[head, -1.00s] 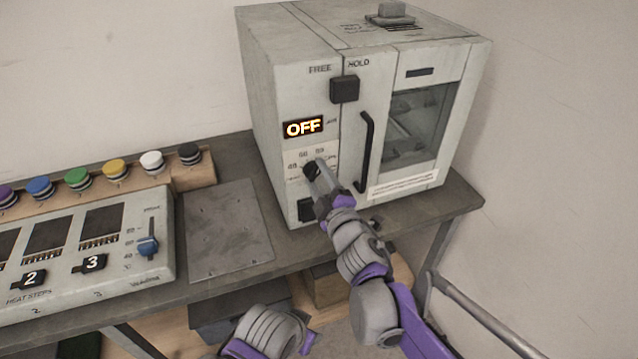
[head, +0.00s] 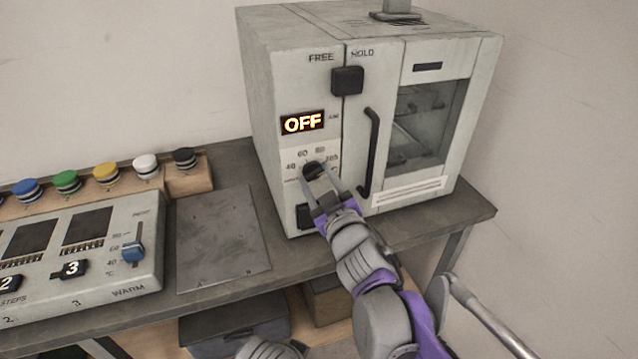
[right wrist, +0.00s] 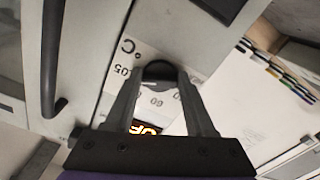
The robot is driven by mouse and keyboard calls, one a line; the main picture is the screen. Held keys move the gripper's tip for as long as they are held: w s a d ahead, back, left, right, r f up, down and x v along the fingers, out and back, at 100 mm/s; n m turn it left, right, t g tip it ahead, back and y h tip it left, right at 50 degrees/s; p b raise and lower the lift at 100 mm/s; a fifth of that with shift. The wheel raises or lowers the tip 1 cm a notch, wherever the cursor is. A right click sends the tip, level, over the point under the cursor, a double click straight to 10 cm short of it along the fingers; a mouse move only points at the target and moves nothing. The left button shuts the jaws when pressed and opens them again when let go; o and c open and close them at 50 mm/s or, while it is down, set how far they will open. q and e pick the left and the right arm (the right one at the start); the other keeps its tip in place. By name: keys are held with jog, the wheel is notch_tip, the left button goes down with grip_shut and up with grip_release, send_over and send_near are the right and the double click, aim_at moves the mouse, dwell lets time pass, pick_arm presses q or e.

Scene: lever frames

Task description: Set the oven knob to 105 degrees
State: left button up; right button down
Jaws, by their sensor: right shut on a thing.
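The oven (head: 290,80) is a pale box on the table, and its display (head: 303,122) reads OFF. The dark round knob (head: 312,169) sits on a white scale plate below the display. The scale shows 40, 60, 80 and 105. My right gripper (head: 318,180) is at the knob, its fingers closed around it. In the right wrist view the two fingers grip the knob (right wrist: 160,71) from both sides, with 105 and °C printed beside it. My left gripper is not in view.
A black handle (head: 370,150) and a windowed door are right of the knob. A black square latch (head: 347,80) is above, between FREE and HOLD. A heat-step panel (head: 90,250), coloured knobs and a flat metal plate (head: 220,240) lie to the left.

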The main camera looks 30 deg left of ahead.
dwell(0.3)
jog(key=shift+c, duration=1.2)
grip_release()
jog(key=v, duration=1)
jog(key=shift+s+d, duration=0.25)
jog(key=shift+d, duration=0.05)
